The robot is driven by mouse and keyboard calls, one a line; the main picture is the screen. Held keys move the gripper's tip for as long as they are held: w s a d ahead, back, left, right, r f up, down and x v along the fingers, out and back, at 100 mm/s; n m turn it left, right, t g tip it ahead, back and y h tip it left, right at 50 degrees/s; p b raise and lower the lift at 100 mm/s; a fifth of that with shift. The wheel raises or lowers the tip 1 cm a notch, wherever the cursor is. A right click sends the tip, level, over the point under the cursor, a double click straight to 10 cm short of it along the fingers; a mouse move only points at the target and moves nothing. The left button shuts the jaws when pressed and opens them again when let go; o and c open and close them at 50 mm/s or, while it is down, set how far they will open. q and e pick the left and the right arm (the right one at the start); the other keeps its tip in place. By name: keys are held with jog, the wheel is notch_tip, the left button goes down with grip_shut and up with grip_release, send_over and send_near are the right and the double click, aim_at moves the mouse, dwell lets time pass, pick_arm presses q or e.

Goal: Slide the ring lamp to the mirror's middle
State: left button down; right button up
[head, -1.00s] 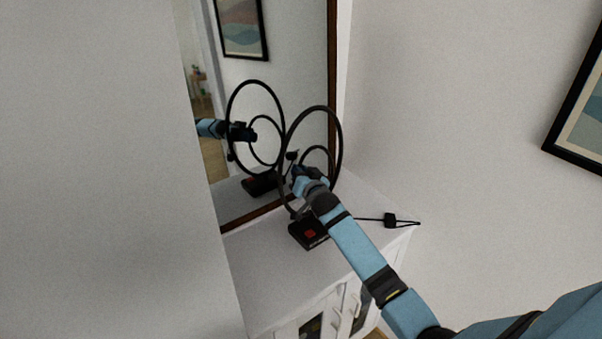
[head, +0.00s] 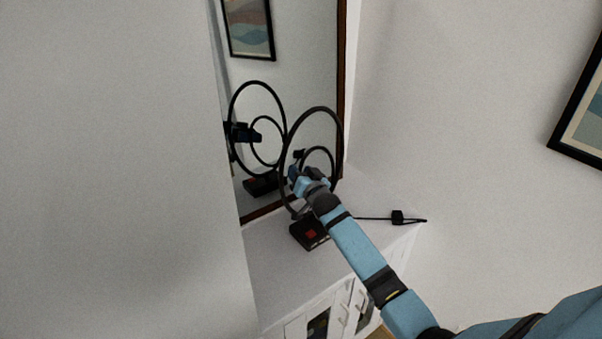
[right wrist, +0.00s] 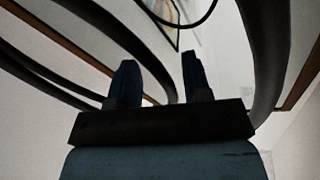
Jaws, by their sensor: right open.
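The ring lamp has a tall black ring (head: 341,140), a smaller inner ring and a black base with a red square (head: 308,234). It stands upright on the white cabinet top (head: 275,262), in front of the dark-framed mirror (head: 312,75). My right gripper (head: 297,173) is at the lamp's rings in the head view, and its arm hides part of them. My left gripper is not in view.
A near white wall (head: 120,170) covers the mirror's left part. A black cable with a small box (head: 397,218) lies right of the lamp at the cabinet's right edge. The cabinet top left of the base is clear. A framed picture (head: 582,125) hangs at right.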

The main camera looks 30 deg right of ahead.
jog(key=s+a+b, duration=0.1)
jog(key=s, duration=1.2)
jog(key=shift+s+a+b, duration=0.25)
jog(key=shift+s+b, duration=0.1)
jog(key=shift+b, duration=0.05)
jog(key=s+a+f+n+g+y+p, duration=0.1)
jog(key=s+a+f+n+g, duration=0.1)
jog(key=s+a+f, duration=0.4)
jog(key=s+a+f+n+g+y+p, duration=0.1)
jog(key=s+a+f, duration=0.5)
jog(key=s, duration=0.6)
jog(key=s+a+f+n+g+y, duration=0.3)
jog(key=s+a+f+n, duration=0.2)
jog(key=s, duration=0.5)
jog(key=shift+a+f+g+p, duration=0.4)
jog(key=shift+a+f, duration=0.45)
jog(key=shift+a, duration=0.2)
jog(key=shift+s, duration=0.1)
